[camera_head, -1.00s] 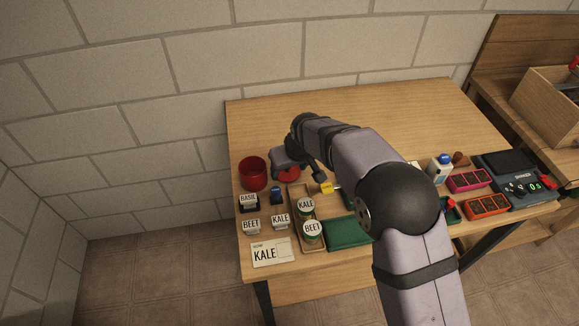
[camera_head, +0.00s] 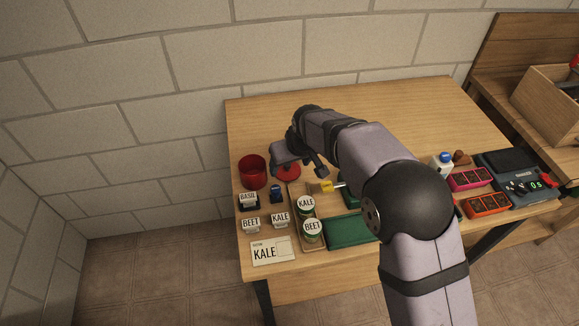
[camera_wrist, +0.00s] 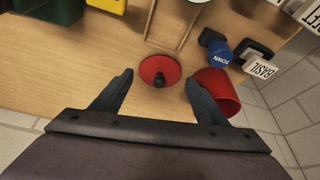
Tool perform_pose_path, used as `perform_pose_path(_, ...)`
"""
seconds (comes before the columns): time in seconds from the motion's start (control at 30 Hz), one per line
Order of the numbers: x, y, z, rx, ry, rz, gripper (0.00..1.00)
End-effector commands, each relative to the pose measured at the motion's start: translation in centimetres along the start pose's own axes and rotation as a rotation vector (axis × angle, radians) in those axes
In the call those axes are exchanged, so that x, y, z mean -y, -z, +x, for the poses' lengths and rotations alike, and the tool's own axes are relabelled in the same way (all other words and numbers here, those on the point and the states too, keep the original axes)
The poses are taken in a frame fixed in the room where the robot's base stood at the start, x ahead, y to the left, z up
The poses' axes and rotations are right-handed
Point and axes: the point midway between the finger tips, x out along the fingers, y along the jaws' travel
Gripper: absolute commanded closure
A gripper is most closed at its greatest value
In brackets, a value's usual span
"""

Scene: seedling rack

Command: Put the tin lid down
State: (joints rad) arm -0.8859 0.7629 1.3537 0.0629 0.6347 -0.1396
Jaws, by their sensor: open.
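The tin lid (camera_wrist: 160,71) is a red disc with a dark knob. In the wrist view it lies flat on the wooden table, between and just beyond my two fingertips. In the head view the lid (camera_head: 288,171) shows partly, beside my gripper (camera_head: 296,160). My gripper (camera_wrist: 158,84) is open and empty, with clear space between each finger and the lid. The red tin (camera_head: 252,172) stands open to the left of the lid in the head view. In the wrist view the tin (camera_wrist: 219,88) is close to the right finger.
A wooden tray (camera_head: 292,204) holds KALE and BEET jars. A blue SOWN stamp (camera_wrist: 219,53) and a BASIL label holder (camera_head: 248,202) stand near the tin. A green mat (camera_head: 349,232) lies right of the tray. The back of the table (camera_head: 270,118) is clear.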

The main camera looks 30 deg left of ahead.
Motion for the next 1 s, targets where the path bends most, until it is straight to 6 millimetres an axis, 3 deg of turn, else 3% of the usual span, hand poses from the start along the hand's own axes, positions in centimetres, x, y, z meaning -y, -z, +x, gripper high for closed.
perform_pose_path(0.5, 0.0, 0.0, -8.4, -0.003, 0.000, 0.001, 0.33)
perform_pose_path(0.7, 0.0, 0.0, -9.7, 0.000, 0.000, 0.001, 0.33)
perform_pose_path(1.0, 0.0, 0.0, -9.8, 0.001, 0.000, 0.001, 0.33)
